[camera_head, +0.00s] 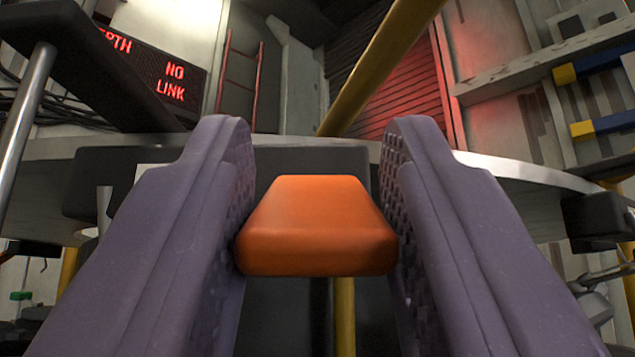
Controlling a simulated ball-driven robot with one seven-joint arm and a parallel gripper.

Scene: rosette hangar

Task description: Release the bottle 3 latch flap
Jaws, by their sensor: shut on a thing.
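My gripper (318,215) fills the lower part of the head camera view, with one purple-grey finger on each side. It is shut on an orange block-shaped piece (316,225), which sits between the textured inner pads. The orange piece looks like a flap or handle; I cannot tell for certain that it is the bottle 3 latch flap. A dark panel (290,160) shows behind it. No bottle can be made out, and what the orange piece is attached to is hidden.
A yellow pole (385,60) slants across above the fingers. A curved grey ledge (530,172) runs behind them. A dark sign (170,80) with red letters reading "NO LINK" is at upper left, near a red ladder (240,75). Blue-and-yellow bars (605,124) stick out at right.

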